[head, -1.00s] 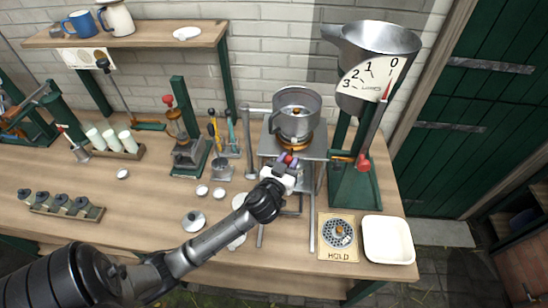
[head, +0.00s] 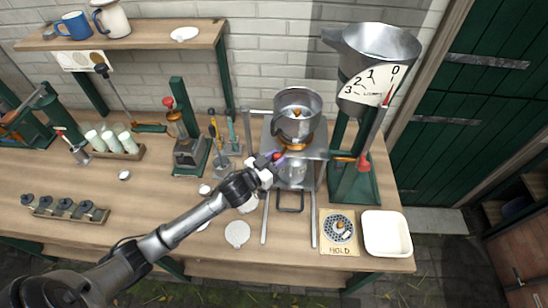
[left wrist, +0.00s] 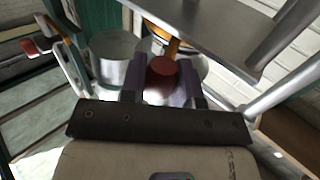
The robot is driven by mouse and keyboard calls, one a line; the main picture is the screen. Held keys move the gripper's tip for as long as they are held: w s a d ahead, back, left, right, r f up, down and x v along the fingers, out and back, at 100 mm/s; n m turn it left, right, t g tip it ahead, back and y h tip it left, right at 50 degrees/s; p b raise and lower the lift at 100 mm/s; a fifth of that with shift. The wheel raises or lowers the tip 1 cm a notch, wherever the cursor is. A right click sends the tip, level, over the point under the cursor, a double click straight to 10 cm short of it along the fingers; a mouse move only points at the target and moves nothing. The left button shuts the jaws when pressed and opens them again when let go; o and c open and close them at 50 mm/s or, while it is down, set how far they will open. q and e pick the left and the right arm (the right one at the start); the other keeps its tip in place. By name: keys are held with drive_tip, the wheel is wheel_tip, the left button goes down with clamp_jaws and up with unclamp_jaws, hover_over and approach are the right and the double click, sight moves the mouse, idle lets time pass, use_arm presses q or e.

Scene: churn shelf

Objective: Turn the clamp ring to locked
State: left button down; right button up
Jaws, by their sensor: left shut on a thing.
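The clamp ring (head: 293,144) is an orange-brass band under the steel pot (head: 298,104), at the top of the metal stand. Its lever ends in a red knob (head: 277,156) at the ring's front left. My left gripper (head: 273,159) is shut on this knob. In the left wrist view the red knob (left wrist: 163,67) sits between the two purple fingers (left wrist: 162,85), with the orange lever (left wrist: 173,46) running up behind it. The steel plate above hides most of the ring there. My right gripper is not in view.
The stand's metal plate (left wrist: 205,30) lies close above the fingers. A green post with a hopper and dial (head: 375,82) stands at right. A HOLD board (head: 338,250) and white tray (head: 387,234) lie at front right.

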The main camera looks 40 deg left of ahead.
use_arm(q)
drive_tip(key=c, duration=0.9)
unclamp_jaws()
drive_tip(key=shift+a, duration=0.1)
drive_tip(key=shift+o, duration=0.2)
drive_tip(key=shift+s, duration=0.1)
drive_tip(key=s+a, duration=0.1)
drive_tip(key=s, duration=1.2)
drive_tip(key=shift+s+a, duration=0.25)
drive_tip(key=shift+a, duration=0.05)
